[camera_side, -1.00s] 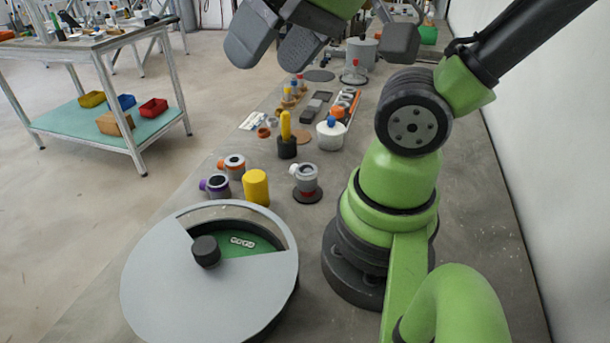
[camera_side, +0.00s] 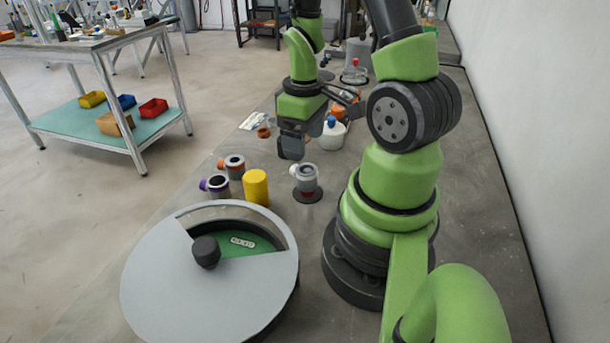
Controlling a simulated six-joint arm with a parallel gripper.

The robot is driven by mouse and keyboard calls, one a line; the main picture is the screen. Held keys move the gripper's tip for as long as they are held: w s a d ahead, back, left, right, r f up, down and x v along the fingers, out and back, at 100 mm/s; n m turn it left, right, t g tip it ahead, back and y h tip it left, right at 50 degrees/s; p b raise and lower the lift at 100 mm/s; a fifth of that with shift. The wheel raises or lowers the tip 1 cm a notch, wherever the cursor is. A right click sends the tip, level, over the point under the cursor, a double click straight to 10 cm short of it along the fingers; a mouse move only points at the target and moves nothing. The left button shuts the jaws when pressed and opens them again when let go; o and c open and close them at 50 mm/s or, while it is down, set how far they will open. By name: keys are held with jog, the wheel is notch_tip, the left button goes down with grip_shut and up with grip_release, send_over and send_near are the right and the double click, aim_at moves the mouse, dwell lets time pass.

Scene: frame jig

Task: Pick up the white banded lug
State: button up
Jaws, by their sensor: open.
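The white banded lug (camera_side: 308,179) looks like a grey upright cylinder with a white stub on its left side and some red near its foot. It stands on a dark round disc (camera_side: 307,195) on the bench. My gripper (camera_side: 291,148) is open and points down, just above and to the left of the lug in the picture. It appears apart from the lug, with nothing seen between the fingers. One finger partly covers the other, so the gap shows poorly.
A similar orange-stubbed part (camera_side: 234,167) and purple-stubbed part (camera_side: 218,187) stand to the left, beside a yellow cylinder (camera_side: 256,188). A large grey round cover (camera_side: 190,290) lies in front. A white blue-topped container (camera_side: 332,134) stands behind. Bare bench lies right of the lug.

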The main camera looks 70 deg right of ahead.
aim_at(304, 166)
jog(key=shift+f, duration=4.5)
jog(key=shift+d, duration=0.1)
jog(key=c, duration=1.1)
jog(key=shift+r, duration=0.1)
jog(key=shift+w+r, duration=0.1)
jog(key=shift+r, duration=5.85)
